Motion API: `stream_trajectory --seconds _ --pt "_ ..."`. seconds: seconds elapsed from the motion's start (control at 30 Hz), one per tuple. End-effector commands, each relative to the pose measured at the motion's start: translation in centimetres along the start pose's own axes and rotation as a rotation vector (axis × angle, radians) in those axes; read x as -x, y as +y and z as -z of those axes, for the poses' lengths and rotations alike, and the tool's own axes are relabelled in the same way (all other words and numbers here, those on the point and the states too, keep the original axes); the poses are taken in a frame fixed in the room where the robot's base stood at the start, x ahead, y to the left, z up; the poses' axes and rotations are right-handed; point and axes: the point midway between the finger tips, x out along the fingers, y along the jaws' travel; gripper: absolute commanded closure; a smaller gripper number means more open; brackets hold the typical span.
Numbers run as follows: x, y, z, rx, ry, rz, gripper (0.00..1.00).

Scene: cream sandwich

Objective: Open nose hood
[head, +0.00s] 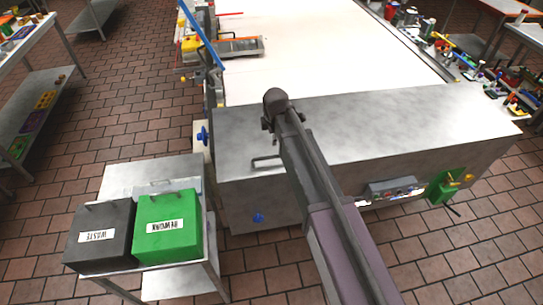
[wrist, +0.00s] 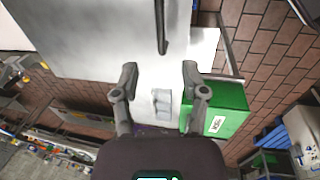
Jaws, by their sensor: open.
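The nose hood (head: 400,120) is a wide grey steel cover across the near end of the white conveyor belt. It looks shut, with its top lying flat. A dark bar handle (head: 265,164) is on its near side, left of my arm. In the wrist view the hood (wrist: 100,40) fills the upper left, and the handle (wrist: 161,28) runs down from the top edge. My gripper (wrist: 160,70) is open and empty there. Its two fingers point toward the handle, which lies in line with the gap between them, apart from the fingertips.
A cart at left holds a black WASTE bin (head: 100,235) and a green REWORK bin (head: 168,222). The green bin (wrist: 214,108) is right of my gripper in the wrist view. A control box (head: 392,190) and green device (head: 446,186) are on the conveyor's near right side.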

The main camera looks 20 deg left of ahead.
Motion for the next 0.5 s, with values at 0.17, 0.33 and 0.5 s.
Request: stream_trajectory --seconds 0.17,0.33,0.5 --pt "-1.0 0.0 0.0 -0.001 0.000 0.000 0.43" --pt "-2.3 0.0 0.0 -0.001 0.000 0.000 0.43" --pt "-3.7 -0.1 0.0 -0.001 0.000 0.000 0.43"
